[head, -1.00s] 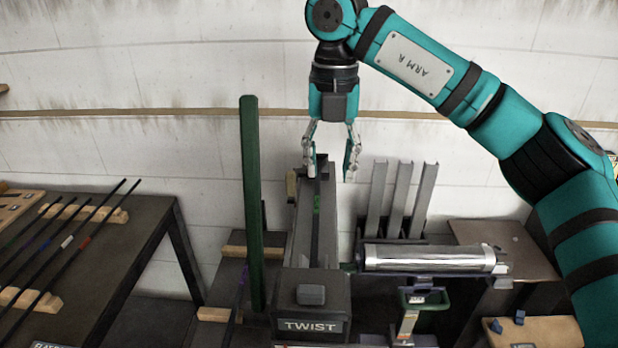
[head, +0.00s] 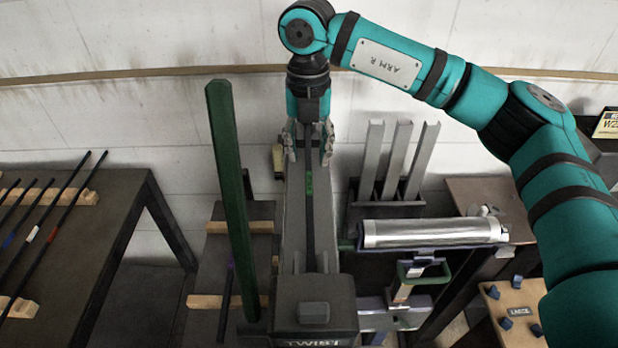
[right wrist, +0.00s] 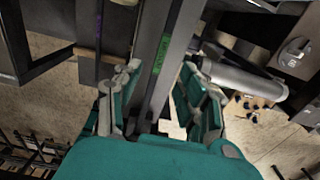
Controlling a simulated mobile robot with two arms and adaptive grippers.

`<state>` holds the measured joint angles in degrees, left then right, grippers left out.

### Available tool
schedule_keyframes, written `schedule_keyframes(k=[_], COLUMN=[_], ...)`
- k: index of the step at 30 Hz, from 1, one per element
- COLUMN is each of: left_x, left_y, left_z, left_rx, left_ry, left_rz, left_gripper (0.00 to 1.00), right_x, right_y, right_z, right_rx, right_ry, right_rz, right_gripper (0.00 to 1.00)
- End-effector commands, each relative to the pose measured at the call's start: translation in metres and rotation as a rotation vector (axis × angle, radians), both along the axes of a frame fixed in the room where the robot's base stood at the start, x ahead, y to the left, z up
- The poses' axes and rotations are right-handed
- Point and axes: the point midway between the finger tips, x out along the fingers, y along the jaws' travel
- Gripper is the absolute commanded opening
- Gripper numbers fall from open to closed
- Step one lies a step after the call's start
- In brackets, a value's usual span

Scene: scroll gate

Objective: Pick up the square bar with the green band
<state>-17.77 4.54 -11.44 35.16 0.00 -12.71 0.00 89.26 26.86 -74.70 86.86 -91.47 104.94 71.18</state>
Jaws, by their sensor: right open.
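The dark bar with the green band (head: 309,183) lies lengthwise along the grey bed of the twist machine (head: 314,300). Its green band also shows in the right wrist view (right wrist: 162,55). My right gripper (head: 308,156) is open at the far end of the bar, with one finger on each side of it. In the right wrist view the open fingers (right wrist: 160,72) straddle the bar's line, with the green band visible beyond them. I cannot tell the exact height of the fingertips above the bar. My left gripper is not in view.
A tall green post (head: 232,190) stands left of the machine. A bar with a purple band (head: 228,285) lies on wooden blocks beside it. Several banded bars (head: 40,225) lie on the left table. Upright grey channels (head: 395,165) and a silver cylinder (head: 432,232) are right.

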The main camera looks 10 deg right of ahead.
Motion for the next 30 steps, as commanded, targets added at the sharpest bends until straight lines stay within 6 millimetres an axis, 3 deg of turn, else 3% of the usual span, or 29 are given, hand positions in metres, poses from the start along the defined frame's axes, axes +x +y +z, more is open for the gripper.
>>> schedule_keyframes(k=[7, 14, 19, 27, 30], left_x=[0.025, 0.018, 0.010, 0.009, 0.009], left_y=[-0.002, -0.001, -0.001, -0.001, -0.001], left_z=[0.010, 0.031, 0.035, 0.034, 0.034], left_rx=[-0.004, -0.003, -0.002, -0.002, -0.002], left_ry=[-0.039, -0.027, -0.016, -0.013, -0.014], left_rz=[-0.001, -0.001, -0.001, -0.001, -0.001], left_gripper=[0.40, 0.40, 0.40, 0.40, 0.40], right_x=[0.000, -0.001, -0.001, 0.000, 0.000], right_y=[0.000, -0.002, -0.002, -0.002, -0.002], right_z=[-0.022, -0.048, -0.070, -0.075, -0.075], right_rx=[0.000, -0.001, 0.000, 0.000, 0.000], right_ry=[-0.001, 0.004, 0.001, -0.001, -0.001], right_rz=[0.000, -0.001, -0.002, -0.001, -0.001], right_gripper=[0.40, 0.40, 0.40, 0.40, 0.27])
